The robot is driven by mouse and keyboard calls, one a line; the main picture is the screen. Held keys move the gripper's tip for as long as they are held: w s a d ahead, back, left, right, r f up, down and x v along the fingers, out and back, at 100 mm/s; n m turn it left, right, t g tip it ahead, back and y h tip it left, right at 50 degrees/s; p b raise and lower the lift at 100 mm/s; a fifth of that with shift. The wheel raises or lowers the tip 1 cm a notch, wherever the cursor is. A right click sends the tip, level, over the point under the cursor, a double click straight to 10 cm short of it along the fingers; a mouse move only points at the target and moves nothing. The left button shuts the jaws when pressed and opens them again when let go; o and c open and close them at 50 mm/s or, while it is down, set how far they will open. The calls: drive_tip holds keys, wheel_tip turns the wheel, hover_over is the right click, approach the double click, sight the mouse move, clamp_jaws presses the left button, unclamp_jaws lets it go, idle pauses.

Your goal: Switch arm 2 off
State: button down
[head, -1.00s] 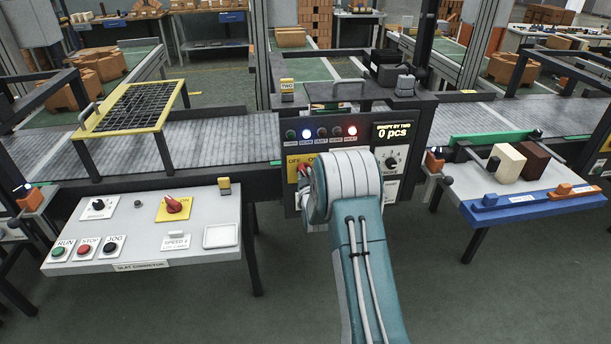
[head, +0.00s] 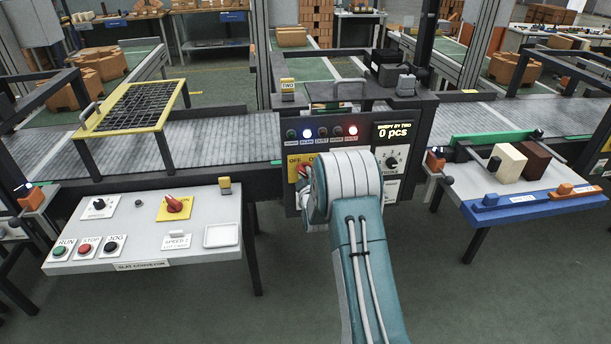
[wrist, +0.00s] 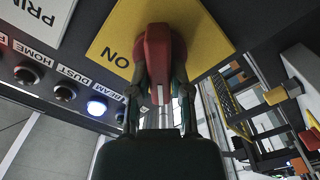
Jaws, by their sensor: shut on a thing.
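In the wrist view a red switch handle (wrist: 158,50) stands out from a yellow plate (wrist: 113,42) that reads ON, upside down in this view. My gripper (wrist: 158,88) is closed around the handle, one finger on each side. In the head view the dark control panel (head: 392,190) holds the yellow plate (head: 292,165), with OFF showing at its left. A little red shows beside my arm there. My arm hides most of the plate and my gripper. The panel's display (head: 394,131) reads "SWEPT BY TWO 0 pcs".
A lamp row (head: 322,132) above the plate has a blue-white and a red lamp lit. At left is the slat conveyor desk (head: 140,225) with its own red switch (head: 175,204). A blue-edged side table (head: 530,207) with blocks is at right. The conveyor (head: 215,140) runs behind.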

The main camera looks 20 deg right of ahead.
drive_tip(key=shift+a+f, duration=0.1)
drive_tip(key=shift+a, duration=0.05)
drive_tip(key=c, duration=0.6)
unclamp_jaws()
drive_tip(key=shift+w, duration=0.1)
drive_tip(key=shift+o, duration=0.2)
drive_tip(key=v, duration=1.2)
